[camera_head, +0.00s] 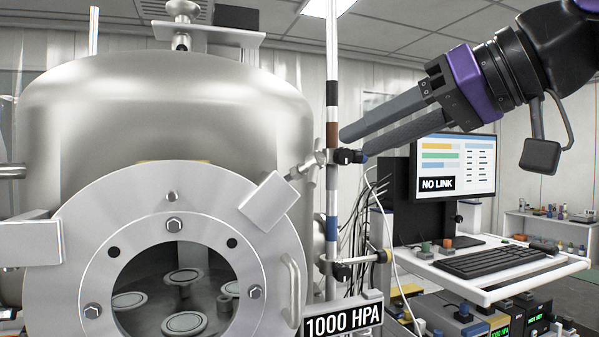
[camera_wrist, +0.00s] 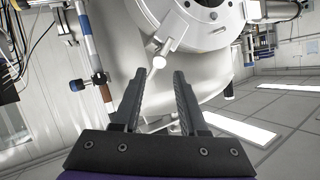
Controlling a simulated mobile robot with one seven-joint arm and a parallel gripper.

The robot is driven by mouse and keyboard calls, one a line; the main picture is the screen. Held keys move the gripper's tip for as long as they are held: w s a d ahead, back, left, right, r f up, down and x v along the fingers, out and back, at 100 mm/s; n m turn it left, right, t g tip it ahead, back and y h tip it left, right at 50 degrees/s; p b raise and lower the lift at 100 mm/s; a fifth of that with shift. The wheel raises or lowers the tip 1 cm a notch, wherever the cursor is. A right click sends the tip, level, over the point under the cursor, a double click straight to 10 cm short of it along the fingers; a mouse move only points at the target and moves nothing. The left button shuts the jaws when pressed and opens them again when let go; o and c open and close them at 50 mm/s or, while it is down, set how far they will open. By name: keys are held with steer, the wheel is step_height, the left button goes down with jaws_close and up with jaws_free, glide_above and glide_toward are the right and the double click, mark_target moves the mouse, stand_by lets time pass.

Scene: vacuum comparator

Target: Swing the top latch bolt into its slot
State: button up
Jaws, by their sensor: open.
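The top latch bolt (camera_head: 309,166) is a small silver rod with a knobbed end. It angles up and right from beside the block-like lug (camera_head: 267,201) on the upper right of the round chamber door (camera_head: 80,250). The slot itself is not clear. My gripper (camera_head: 353,143) is open and empty, to the right of the bolt and slightly above it in the head view, its fingers pointing left. In the wrist view, the fingertips (camera_wrist: 156,77) are apart, and a pale bolt-like end (camera_wrist: 158,63) shows between and beyond them. I cannot tell whether a finger touches it.
A banded vertical pole (camera_head: 332,130) with dark-knobbed clamps stands close beside the bolt and fingers. Cables hang behind it. A door handle (camera_head: 291,286) and a 1000 HPA sign (camera_head: 343,318) are below. A cart with a monitor (camera_head: 455,168) and keyboard (camera_head: 495,261) stands right.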

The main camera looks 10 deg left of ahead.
mark_target(312, 165)
steer(key=x, duration=1.2)
steer(key=shift+f, duration=0.1)
steer(key=shift+c, duration=0.2)
jaws_close()
stand_by(0.8)
